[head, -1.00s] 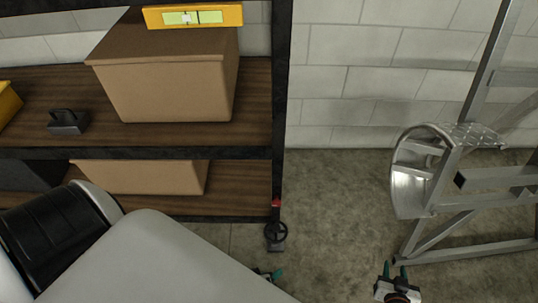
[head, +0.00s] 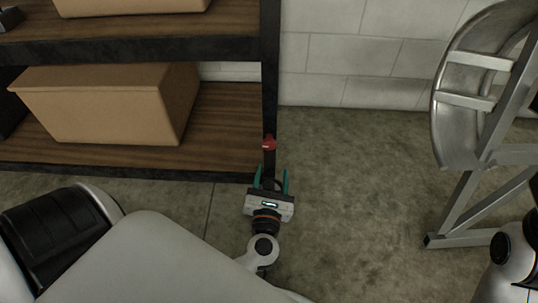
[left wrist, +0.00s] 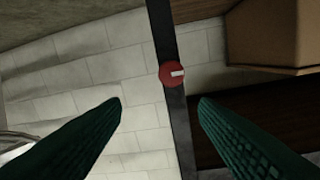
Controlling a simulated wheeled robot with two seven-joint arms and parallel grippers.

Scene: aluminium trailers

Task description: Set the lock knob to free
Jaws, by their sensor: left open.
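The lock knob (head: 268,144) is a small red round knob on the dark shelf post. In the left wrist view the knob (left wrist: 172,74) is a red disc with a short white mark lying nearly level, towards its right side. My left gripper (head: 270,177) is open and empty, its green fingers pointing at the post just below the knob in the head view. In the left wrist view the knob lies beyond the fingertips (left wrist: 160,100), between them and a little above, apart from both. My right gripper is out of view.
The shelf rack (head: 120,160) carries cardboard boxes (head: 115,105) left of the post. A metal ladder-like frame (head: 470,205) stands at the right. Concrete floor (head: 350,170) between them is clear.

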